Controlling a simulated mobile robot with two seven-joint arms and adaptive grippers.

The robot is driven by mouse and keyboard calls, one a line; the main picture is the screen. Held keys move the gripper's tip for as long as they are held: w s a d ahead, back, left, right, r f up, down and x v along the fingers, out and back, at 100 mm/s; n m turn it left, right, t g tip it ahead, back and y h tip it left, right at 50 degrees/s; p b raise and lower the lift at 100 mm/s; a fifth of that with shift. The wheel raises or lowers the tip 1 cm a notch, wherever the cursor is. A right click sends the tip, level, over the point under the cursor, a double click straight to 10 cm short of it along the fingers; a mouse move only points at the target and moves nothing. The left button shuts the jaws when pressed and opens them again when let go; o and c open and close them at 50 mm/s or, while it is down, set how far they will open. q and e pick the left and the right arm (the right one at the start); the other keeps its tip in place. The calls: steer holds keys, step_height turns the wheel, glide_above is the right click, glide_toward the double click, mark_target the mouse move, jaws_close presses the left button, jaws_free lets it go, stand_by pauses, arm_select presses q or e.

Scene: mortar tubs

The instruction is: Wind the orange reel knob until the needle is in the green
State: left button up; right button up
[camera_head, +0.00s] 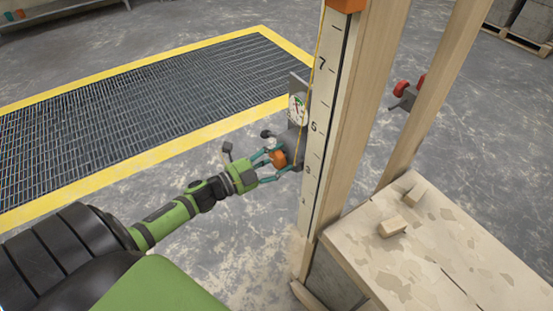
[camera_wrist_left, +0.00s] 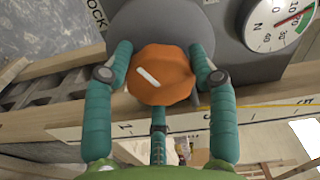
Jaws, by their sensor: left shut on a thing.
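The orange reel knob (camera_head: 278,159) is on a grey plate on the side of a wooden post. It also shows in the left wrist view (camera_wrist_left: 162,75), with a white mark slanting across its face. My left gripper (camera_head: 277,160) has its teal fingers on both sides of the knob and is shut on it. A round white gauge (camera_wrist_left: 276,22) sits right of the knob in the wrist view, with a green band at its right. Its thin red needle points toward the upper right, near the green; I cannot tell whether it lies inside. My right gripper is out of view.
A tall numbered scale (camera_head: 325,120) with a thin yellow line runs up the wooden post beside the gauge. A stone-topped block (camera_head: 440,245) with a small wood piece (camera_head: 392,227) stands at right. A yellow-edged floor grating (camera_head: 150,105) lies behind my arm.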

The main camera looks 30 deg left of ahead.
arm_select(q)
steer(key=shift+a, duration=0.35)
steer(key=o, duration=1.2)
steer(key=shift+w+f, duration=0.1)
steer(key=shift+c, duration=0.2)
steer(key=shift+s, duration=0.4)
steer(key=v, duration=1.1)
steer(key=shift+a, duration=0.15)
steer(key=shift+s, duration=0.1)
